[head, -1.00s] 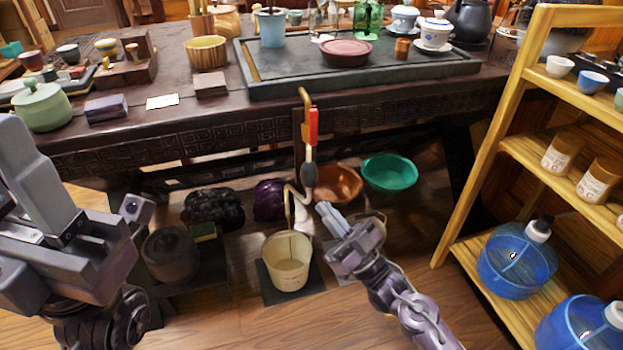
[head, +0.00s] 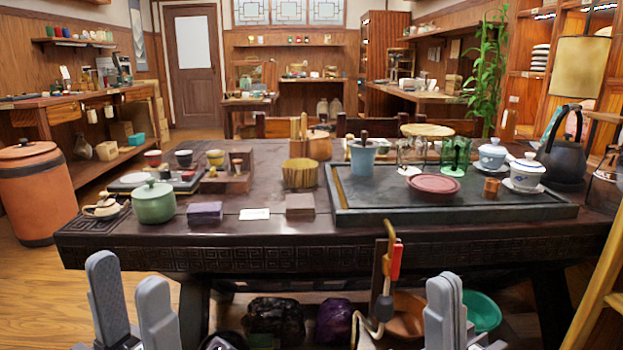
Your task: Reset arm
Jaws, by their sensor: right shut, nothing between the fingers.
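My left gripper (head: 131,280) is at the bottom left of the head view. Its two grey fingers point up and stand apart, with nothing between them. My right gripper (head: 444,288) is at the bottom, right of the middle. Its fingers point up, pressed together, and hold nothing. Both grippers show in front of the near edge of the dark carved table (head: 270,228). The arm links behind them are mostly out of view.
A hooked pipe with a red handle (head: 396,258) stands at the table's front, left of my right gripper. A green basin (head: 484,311) is behind that gripper. A wooden shelf edge (head: 600,290) is at the right. Green pot (head: 153,203) and tea tray (head: 400,212) are on the table.

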